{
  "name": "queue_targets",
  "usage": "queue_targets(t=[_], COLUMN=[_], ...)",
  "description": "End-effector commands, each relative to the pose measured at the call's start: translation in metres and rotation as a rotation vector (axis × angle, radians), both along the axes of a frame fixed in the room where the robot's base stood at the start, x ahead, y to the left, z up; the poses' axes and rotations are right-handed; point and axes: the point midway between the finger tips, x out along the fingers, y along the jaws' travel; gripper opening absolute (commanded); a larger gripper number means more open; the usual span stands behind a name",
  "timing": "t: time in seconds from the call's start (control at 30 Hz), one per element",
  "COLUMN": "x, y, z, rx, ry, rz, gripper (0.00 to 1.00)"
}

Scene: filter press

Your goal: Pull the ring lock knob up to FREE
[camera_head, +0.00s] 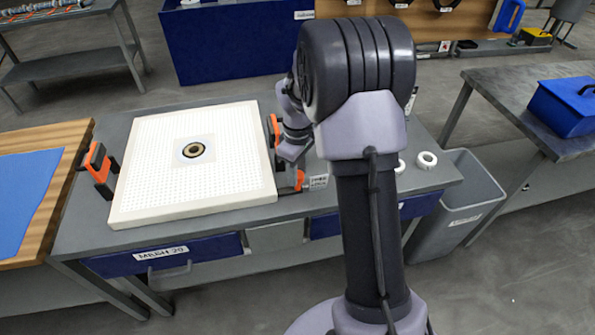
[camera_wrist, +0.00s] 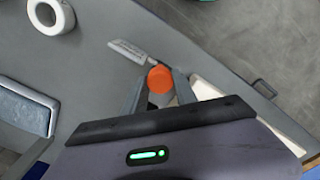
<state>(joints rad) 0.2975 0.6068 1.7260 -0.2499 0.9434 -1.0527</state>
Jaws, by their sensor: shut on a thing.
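The ring lock knob is a round orange cap (camera_wrist: 160,79) in the wrist view, with a pale lettered label plate (camera_wrist: 130,51) beside it. My gripper (camera_wrist: 159,88) has its two grey fingers on either side of the knob and is shut on it. In the head view my gripper (camera_head: 294,155) points down at the right edge of the white plate, with the lettered label (camera_head: 318,182) just right of it. An orange part (camera_head: 299,180) shows below the fingers; I cannot tell whether it is the knob or a clamp. The label's words are too small to read.
A white perforated plate (camera_head: 230,185) with a dark-and-brass ring (camera_head: 193,150) at its centre lies on the grey bench. An orange-and-black clamp (camera_head: 98,165) stands at its left. White rings (camera_head: 427,160) lie at the bench's right, next to a grey bin (camera_head: 465,190).

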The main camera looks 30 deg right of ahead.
Motion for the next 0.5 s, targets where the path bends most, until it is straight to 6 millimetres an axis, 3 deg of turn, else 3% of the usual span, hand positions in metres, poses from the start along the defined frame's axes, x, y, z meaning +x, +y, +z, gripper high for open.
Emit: queue_targets(t=[0.17,0.4,0.5], x=[0.0,0.0,0.001], y=[0.0,0.0,0.0], z=[0.001,0.028,0.027], rx=[0.0,0.0,0.0], ry=[0.0,-0.001,-0.001], rz=[0.0,0.0,0.0], gripper=[0.0,0.0,0.0])
